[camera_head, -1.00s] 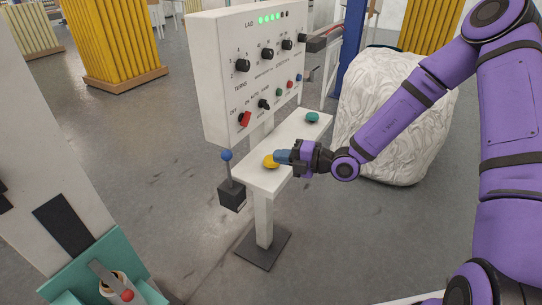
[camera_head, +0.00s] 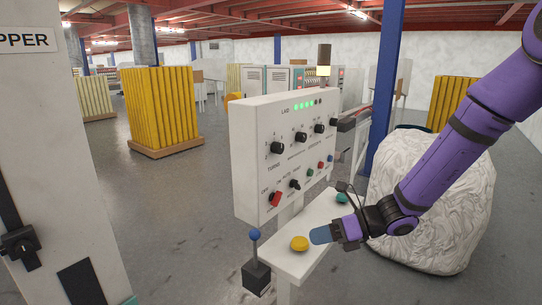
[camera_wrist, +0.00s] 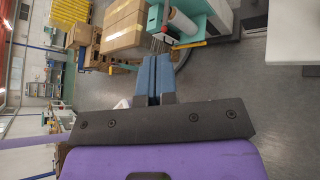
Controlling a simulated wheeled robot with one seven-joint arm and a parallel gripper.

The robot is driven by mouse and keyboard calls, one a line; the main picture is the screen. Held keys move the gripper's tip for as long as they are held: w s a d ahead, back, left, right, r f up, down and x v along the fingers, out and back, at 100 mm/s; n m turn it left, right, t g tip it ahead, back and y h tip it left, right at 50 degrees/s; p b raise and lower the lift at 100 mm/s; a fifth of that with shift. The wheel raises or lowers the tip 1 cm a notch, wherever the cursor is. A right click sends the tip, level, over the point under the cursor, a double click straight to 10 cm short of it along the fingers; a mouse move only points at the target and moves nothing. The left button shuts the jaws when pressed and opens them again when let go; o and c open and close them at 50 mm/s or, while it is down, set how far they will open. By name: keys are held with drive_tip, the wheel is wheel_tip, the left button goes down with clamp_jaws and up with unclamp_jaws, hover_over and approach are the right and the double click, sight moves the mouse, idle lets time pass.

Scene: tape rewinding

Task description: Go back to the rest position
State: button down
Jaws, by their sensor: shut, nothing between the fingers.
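My gripper (camera_head: 320,236) is shut and empty, its blue fingertips pressed together, just to the right of the yellow mushroom button (camera_head: 299,243) in the head view. I cannot tell whether they touch it. My purple arm comes down from the upper right to it. In the wrist view my gripper's blue fingers (camera_wrist: 153,72) lie side by side with no object between them. The green button (camera_head: 341,198) sits farther back on the same white shelf (camera_head: 283,262). The rest position has no marker in view.
The white control panel (camera_head: 262,150) with knobs and a red switch (camera_head: 275,199) stands behind the shelf. A blue-knobbed lever (camera_head: 254,236) is at its left. A wrapped white bale (camera_head: 462,215) stands close behind my arm. Cardboard boxes (camera_wrist: 124,27) show in the wrist view.

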drive_tip(key=s+d+r+n+t+h, duration=0.2)
drive_tip(key=s+d+r+n+h, duration=0.5)
drive_tip(key=n, duration=0.6)
drive_tip(key=s+d+r+n+t+h, duration=0.2)
drive_tip(key=s+d+r+n+h, duration=0.4)
drive_tip(key=s+d+r+n, duration=0.5)
drive_tip(key=s+r+n, duration=0.2)
drive_tip(key=s, duration=0.2)
drive_tip(key=shift+s+d+r+n+h, duration=0.2)
drive_tip(key=shift+s+d+n+h, duration=0.1)
drive_tip(key=shift+d+n+h, duration=0.1)
